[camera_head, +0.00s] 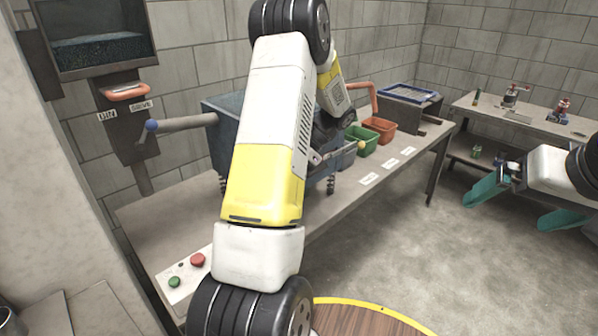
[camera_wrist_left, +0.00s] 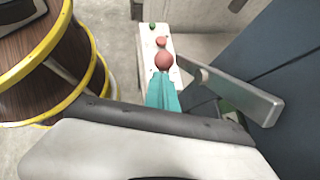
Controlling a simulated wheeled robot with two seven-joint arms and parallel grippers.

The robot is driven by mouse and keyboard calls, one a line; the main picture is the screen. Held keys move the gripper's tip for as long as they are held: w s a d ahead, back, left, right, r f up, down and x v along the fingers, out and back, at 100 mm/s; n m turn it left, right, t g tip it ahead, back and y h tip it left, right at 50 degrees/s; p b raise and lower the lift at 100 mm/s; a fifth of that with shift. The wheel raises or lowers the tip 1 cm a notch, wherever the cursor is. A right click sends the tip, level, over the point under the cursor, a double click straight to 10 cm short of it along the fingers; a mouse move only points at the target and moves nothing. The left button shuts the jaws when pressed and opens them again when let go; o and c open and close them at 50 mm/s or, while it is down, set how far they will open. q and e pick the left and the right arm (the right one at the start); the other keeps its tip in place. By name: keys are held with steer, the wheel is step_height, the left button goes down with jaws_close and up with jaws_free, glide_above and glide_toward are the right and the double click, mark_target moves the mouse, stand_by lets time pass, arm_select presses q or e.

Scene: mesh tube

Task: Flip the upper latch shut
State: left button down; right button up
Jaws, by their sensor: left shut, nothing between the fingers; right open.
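A flat grey metal latch arm (camera_wrist_left: 235,95) stands out from the dark blue wall of the machine (camera_wrist_left: 290,95) in the left wrist view. A red ball knob (camera_wrist_left: 164,61) shows near its far end. My left gripper (camera_wrist_left: 163,80) has its teal fingers shut and empty. Its tips overlap the knob in the picture; I cannot tell whether they touch. In the head view my left arm hides that gripper and most of the machine (camera_head: 222,128). A yellow knob (camera_head: 362,145) shows at the machine's right side. My right gripper (camera_head: 518,202) is open and empty, away to the right.
The table (camera_head: 150,225) carries red and green buttons (camera_head: 197,260) at its near end. Green (camera_head: 361,140) and orange (camera_head: 380,128) bins stand past the machine. A blue-knobbed lever (camera_head: 180,123) sticks out left. A yellow-rimmed round wooden top (camera_head: 350,318) is at the bottom.

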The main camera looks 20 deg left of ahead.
arm_select(q)
steer(key=v, duration=0.8)
steer(key=shift+d, duration=0.1)
